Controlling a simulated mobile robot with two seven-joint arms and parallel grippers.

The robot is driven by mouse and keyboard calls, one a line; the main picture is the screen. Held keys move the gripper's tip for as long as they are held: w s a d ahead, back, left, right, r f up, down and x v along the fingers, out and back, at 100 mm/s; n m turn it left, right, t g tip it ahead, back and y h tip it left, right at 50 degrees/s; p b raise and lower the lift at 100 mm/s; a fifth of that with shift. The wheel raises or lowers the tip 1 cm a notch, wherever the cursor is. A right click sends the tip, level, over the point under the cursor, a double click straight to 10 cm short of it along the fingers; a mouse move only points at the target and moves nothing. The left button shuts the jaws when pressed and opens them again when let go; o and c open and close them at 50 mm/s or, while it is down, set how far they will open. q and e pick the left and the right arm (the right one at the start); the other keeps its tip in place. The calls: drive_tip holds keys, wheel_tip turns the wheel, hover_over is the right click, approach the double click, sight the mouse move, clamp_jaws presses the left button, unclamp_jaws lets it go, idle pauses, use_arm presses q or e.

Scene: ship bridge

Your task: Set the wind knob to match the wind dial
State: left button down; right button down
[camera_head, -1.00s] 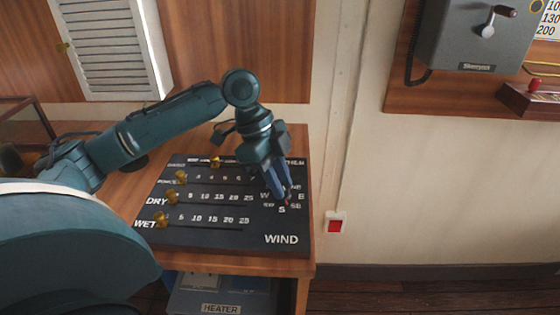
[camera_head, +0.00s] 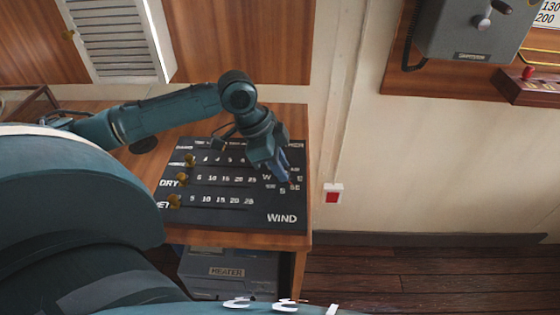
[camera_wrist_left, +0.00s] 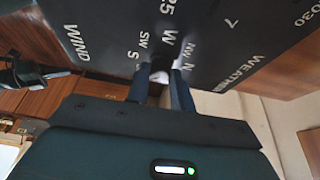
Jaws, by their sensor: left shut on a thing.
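The wind knob sits among compass letters at the right of the black panel (camera_head: 225,213), above the word WIND. It is mostly hidden by my left gripper (camera_head: 286,178), whose fingers are shut on it. In the left wrist view, the two blue fingers of this gripper (camera_wrist_left: 160,88) stand either side of a pale grey piece of the wind knob (camera_wrist_left: 160,76). The letters S, SW, W, NW and N show around it there. The knob's pointing direction cannot be told. I see no wind dial in these views.
Several brass sliders, one at the DRY row (camera_head: 182,179), stand at the panel's left. The panel lies on a wooden desk (camera_head: 270,241) with a heater (camera_head: 228,272) below. A red switch (camera_head: 333,197) and a grey wall box (camera_head: 470,30) are to the right.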

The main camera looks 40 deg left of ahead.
use_arm(q)
drive_tip(key=c, duration=1.2)
unclamp_jaws()
drive_tip(key=v, duration=1.3)
drive_tip(key=shift+s, duration=0.15)
